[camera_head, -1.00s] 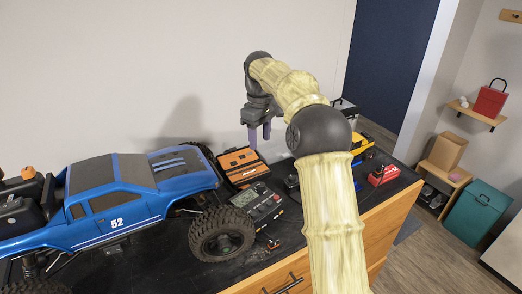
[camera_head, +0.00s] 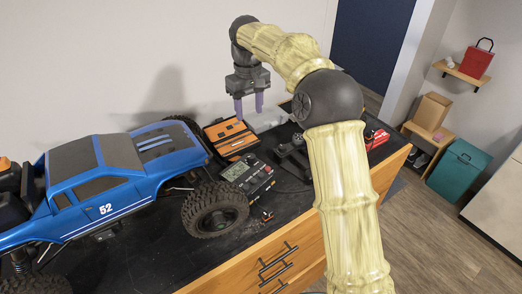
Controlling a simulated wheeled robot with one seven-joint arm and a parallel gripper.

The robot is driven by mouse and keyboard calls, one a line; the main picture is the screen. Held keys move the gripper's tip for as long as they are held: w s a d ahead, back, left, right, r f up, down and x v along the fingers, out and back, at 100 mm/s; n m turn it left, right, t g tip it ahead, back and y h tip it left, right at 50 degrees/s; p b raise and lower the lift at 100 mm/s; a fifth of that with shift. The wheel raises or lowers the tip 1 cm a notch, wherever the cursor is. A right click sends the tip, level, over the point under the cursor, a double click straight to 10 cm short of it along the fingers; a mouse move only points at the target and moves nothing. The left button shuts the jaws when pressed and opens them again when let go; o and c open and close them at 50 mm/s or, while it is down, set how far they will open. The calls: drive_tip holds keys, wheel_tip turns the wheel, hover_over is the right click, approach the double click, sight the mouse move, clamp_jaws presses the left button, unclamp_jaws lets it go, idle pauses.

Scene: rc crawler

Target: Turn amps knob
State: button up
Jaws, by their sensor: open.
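A black charger-like box (camera_head: 249,176) with a grey display and small controls lies on the dark bench top, just right of the truck's front wheel. Its controls are too small for me to tell which is the amps knob. My gripper (camera_head: 249,107) hangs pointing down above the orange and black case (camera_head: 231,138), behind the box. Its two purple fingers are apart with nothing between them. It is clear of the box and does not touch it.
A blue crawler truck (camera_head: 110,183) marked 52 fills the left of the bench (camera_head: 150,262). A small black device (camera_head: 292,152) stands right of the box, partly behind my arm. A red item (camera_head: 376,138) lies farther right. Drawers (camera_head: 275,262) are below.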

sight(251, 156)
drive_tip(key=shift+f, duration=0.1)
wheel_tip(251, 156, down, 17)
drive_tip(key=p, duration=0.4)
drive_tip(key=shift+f, duration=0.1)
idle(0.3)
drive_tip(key=c, duration=1)
drive_tip(key=shift+n, duration=1.5)
drive_tip(key=o, duration=1)
